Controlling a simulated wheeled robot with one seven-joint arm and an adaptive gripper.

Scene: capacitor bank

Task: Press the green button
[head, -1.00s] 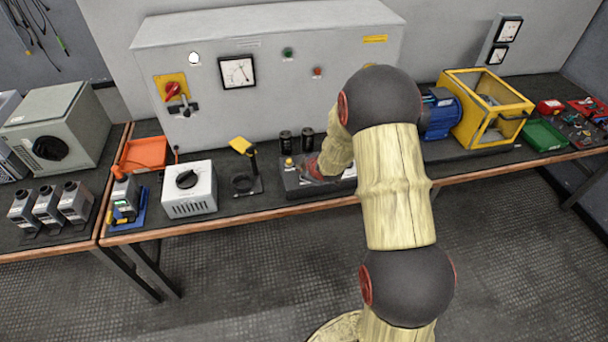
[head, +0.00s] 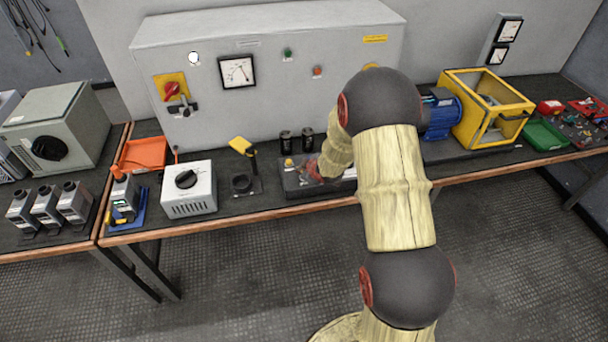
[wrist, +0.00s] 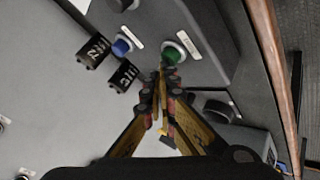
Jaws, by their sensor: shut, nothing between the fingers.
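A green button (wrist: 172,53) with a pale collar sits on a dark grey box (wrist: 192,25) in the wrist view, with a white label beside it. A blue button (wrist: 122,47) is to its left. My gripper (wrist: 162,72) is shut and empty, its tips just below the green button in the picture. I cannot tell whether they touch it. In the head view my gripper (head: 312,173) is low over the bench box (head: 292,186), mostly behind my arm, and this green button is hidden. Another green button (head: 287,52) is on the cabinet front.
Two black cylinders (head: 285,141) stand behind the box. A white box with a knob (head: 189,187) and a yellow-headed tool (head: 243,147) stand left. A blue motor (head: 441,115) is at right.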

